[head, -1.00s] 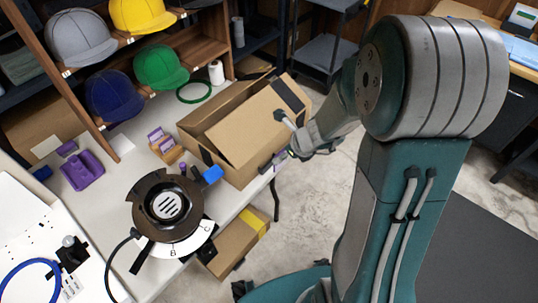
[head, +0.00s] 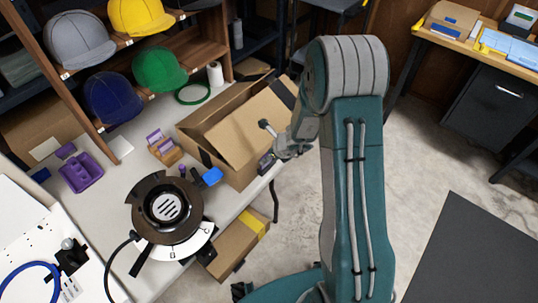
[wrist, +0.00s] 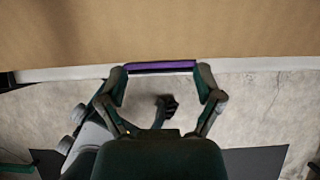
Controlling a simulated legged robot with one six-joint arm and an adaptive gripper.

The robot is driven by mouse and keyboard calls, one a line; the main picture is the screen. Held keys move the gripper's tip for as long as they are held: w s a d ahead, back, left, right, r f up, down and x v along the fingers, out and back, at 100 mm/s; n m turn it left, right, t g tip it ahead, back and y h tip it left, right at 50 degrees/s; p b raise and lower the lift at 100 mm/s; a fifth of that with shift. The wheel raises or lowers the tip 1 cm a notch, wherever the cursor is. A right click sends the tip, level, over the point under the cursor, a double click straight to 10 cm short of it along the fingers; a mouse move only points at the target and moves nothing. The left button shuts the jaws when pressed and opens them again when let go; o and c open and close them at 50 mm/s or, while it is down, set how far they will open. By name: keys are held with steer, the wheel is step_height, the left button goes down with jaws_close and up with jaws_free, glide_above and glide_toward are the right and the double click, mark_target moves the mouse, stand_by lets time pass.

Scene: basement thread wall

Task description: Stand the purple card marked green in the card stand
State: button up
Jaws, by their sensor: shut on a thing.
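My gripper (wrist: 163,72) is shut on a purple card (wrist: 160,66), which shows edge-on as a thin strip between the two fingertips in the wrist view. Its marking cannot be read. In the head view my gripper (head: 271,161) is at the table's right edge, beside the near right side of the cardboard box. The card stand (head: 167,155) is a small wooden block on the table, left of the box, with purple cards (head: 155,140) upright in it. My gripper is well to the right of the stand, apart from it.
The open cardboard box (head: 232,135) stands between my gripper and the stand's back right.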

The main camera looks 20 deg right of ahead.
steer(key=shift+f, duration=0.15)
steer(key=o, duration=0.5)
steer(key=shift+o, duration=0.2)
